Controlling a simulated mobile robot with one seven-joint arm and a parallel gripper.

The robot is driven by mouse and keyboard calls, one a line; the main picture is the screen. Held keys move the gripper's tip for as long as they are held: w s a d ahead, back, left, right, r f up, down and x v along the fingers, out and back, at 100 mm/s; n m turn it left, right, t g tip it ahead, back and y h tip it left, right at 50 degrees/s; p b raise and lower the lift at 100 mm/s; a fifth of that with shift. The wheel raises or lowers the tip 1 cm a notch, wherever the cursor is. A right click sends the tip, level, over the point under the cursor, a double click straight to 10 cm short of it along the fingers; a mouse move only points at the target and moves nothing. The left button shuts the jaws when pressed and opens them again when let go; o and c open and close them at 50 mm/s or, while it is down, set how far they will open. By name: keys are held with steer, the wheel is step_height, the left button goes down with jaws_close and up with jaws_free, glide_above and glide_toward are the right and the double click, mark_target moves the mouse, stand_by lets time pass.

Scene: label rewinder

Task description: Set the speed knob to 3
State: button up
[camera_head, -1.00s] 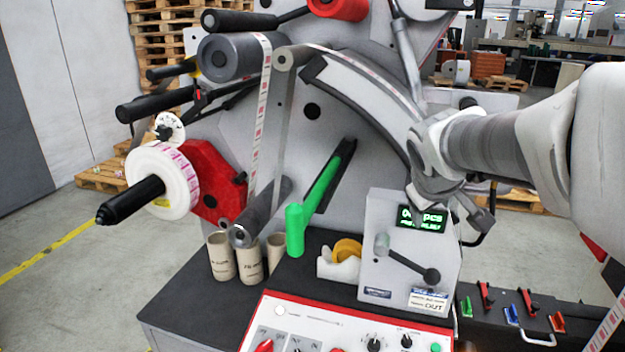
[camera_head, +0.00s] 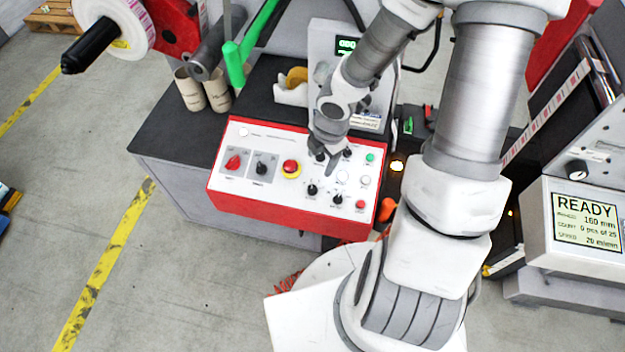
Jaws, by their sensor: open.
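The control panel (camera_head: 225,187) is a white plate with a red rim, in the middle of the head view. It carries several small black knobs, among them one at the lower middle (camera_head: 312,189), one to its right (camera_head: 337,198) and one at the upper right (camera_head: 347,152). Their labels and scales are too small to read, so I cannot tell which is the speed knob or where it points. My gripper (camera_head: 329,168) is open and points down over the panel's right half. It partly hides another black knob (camera_head: 320,155). I cannot tell whether it touches anything.
A red emergency button (camera_head: 291,167) and two selector switches, one red (camera_head: 233,162) and one black (camera_head: 262,168), lie left of the gripper. A green lever (camera_head: 236,64) and cardboard cores (camera_head: 216,92) stand behind. A screen (camera_head: 586,221) at right reads READY, with a speed line.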

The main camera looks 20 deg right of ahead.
mark_target(312, 188)
steer(key=w+f+b, duration=0.1)
steer(key=f+b, duration=0.2)
steer(key=f, duration=0.2)
steer(key=w+f+b, duration=0.1)
steer(key=f+b, duration=0.3)
steer(key=f, duration=0.2)
steer(key=w+a+f+b, duration=0.1)
steer(key=f+b, duration=0.2)
steer(key=f, duration=0.3)
steer(key=shift+c, duration=0.3)
jaws_close()
